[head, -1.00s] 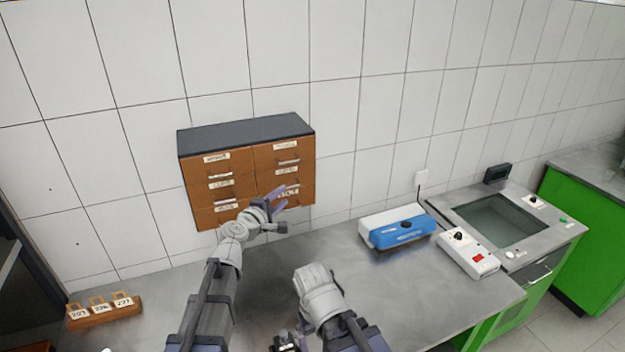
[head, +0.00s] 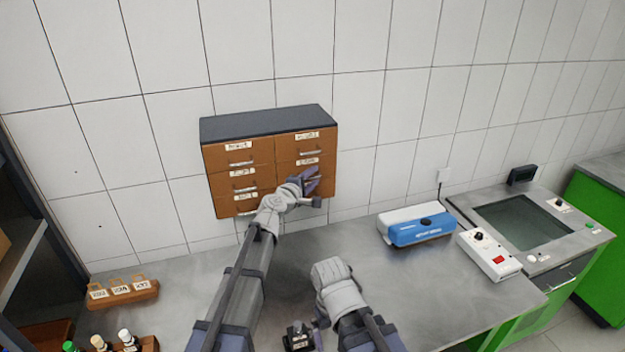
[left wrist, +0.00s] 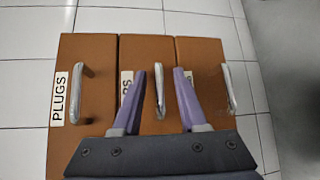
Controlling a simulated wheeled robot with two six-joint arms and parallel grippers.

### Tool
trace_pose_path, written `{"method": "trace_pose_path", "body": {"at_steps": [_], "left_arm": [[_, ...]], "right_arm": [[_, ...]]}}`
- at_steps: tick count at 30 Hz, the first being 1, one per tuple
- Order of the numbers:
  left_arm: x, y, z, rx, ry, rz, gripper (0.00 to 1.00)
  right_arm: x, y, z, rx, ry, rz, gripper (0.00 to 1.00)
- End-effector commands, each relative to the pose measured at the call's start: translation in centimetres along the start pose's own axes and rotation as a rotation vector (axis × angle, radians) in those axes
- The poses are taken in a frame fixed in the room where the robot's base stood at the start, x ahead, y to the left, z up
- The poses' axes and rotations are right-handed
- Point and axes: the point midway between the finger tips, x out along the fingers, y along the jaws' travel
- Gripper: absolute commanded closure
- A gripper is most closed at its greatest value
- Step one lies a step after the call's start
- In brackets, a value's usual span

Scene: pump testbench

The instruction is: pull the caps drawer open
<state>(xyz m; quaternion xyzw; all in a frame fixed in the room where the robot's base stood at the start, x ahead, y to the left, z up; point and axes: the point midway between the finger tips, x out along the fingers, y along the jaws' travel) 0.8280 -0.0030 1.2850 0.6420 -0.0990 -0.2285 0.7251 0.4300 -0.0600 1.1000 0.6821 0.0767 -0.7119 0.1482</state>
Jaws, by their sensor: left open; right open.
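A brown drawer cabinet (head: 225,162) with a dark top is against the tiled wall, with two columns of labelled drawers and metal handles. My left gripper (head: 312,185) is open in front of its lower right part. In the left wrist view, three drawer fronts lie side by side, one reading PLUGS (left wrist: 80,95). The middle drawer's handle (left wrist: 158,90) shows between the open fingers (left wrist: 160,72); its label is mostly hidden by a finger, ending in what looks like "DS" or "PS". I cannot read a caps label. My right gripper (head: 304,338) is low at the bottom edge, open.
A blue and white device (head: 415,225) and a white control box (head: 488,255) stand on the grey bench (head: 420,285), right of my arms. A wooden stand with tags (head: 125,291) and several bottles (head: 125,338) are at the lower left. The bench below the cabinet is mostly clear.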

Motion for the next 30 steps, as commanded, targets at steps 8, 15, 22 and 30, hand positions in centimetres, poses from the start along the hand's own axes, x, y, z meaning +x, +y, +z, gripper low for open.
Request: {"method": "trace_pose_path", "body": {"at_steps": [8, 15, 22, 30], "left_arm": [[-0.08, 0.01, 0.02, 0.000, 0.000, 0.000, 0.72], [-0.09, -0.01, 0.03, 0.001, 0.000, 0.000, 0.99], [-0.11, -0.06, 0.03, 0.002, -0.001, -0.002, 1.00], [-0.12, -0.12, 0.02, 0.004, -0.002, -0.003, 1.00]], "right_arm": [[-0.02, 0.00, 0.00, 0.000, 0.000, 0.000, 0.03], [-0.02, 0.00, 0.00, 0.000, 0.000, 0.000, 0.03], [0.01, 0.00, 0.00, 0.000, 0.000, 0.000, 0.03], [0.04, -0.01, 0.00, 0.000, 0.000, 0.000, 0.03]]}}
